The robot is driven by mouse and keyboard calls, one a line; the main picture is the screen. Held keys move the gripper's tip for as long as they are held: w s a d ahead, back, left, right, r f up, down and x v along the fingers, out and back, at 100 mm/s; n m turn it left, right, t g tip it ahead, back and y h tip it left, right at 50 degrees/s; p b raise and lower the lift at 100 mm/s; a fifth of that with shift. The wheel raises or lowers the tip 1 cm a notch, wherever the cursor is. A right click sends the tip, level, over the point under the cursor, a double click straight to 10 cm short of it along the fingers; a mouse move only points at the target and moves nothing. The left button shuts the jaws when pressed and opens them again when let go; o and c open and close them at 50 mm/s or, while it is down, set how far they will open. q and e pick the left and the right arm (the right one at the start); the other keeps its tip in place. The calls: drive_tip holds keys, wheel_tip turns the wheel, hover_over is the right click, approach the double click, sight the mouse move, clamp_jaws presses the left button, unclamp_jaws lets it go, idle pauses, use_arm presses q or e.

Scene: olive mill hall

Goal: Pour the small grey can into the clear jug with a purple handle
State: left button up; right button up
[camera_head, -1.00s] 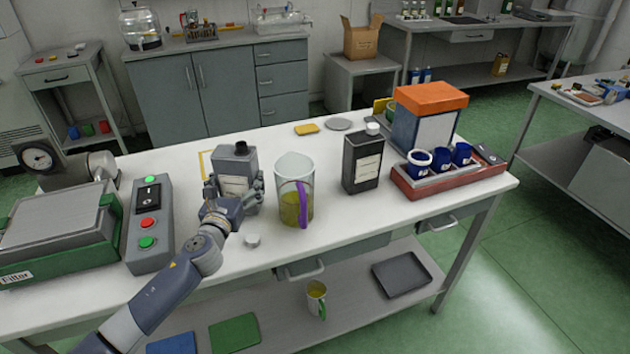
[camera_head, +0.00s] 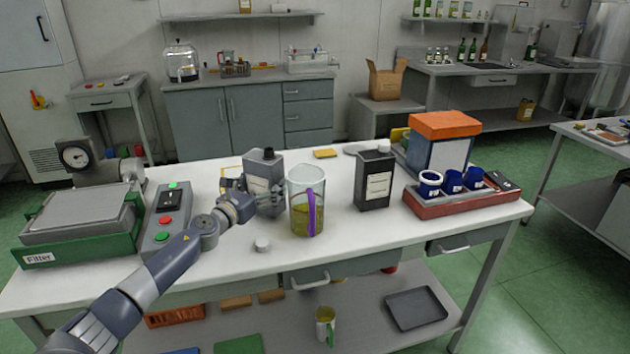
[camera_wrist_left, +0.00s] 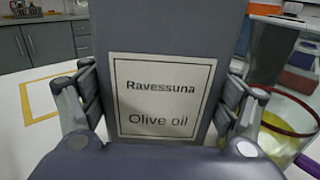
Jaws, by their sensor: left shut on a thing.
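The small grey can (camera_head: 263,168) has a dark open neck and stands about upright in my left gripper (camera_head: 262,197). The left fingers are shut on its sides. In the left wrist view its body, labelled "Ravessuna Olive oil" (camera_wrist_left: 163,97), fills the middle between the fingers. Whether its base touches the table is hidden. The clear jug (camera_head: 301,181) with a purple handle stands on the table just right of the can, with yellow-green liquid in its lower part. My right gripper is not in view.
A white cap (camera_head: 262,244) lies in front of the can. A scale (camera_head: 82,212) and button box (camera_head: 168,215) stand left. The table's front middle is mostly clear.

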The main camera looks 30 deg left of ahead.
use_arm(q)
drive_tip(key=shift+r, duration=0.3)
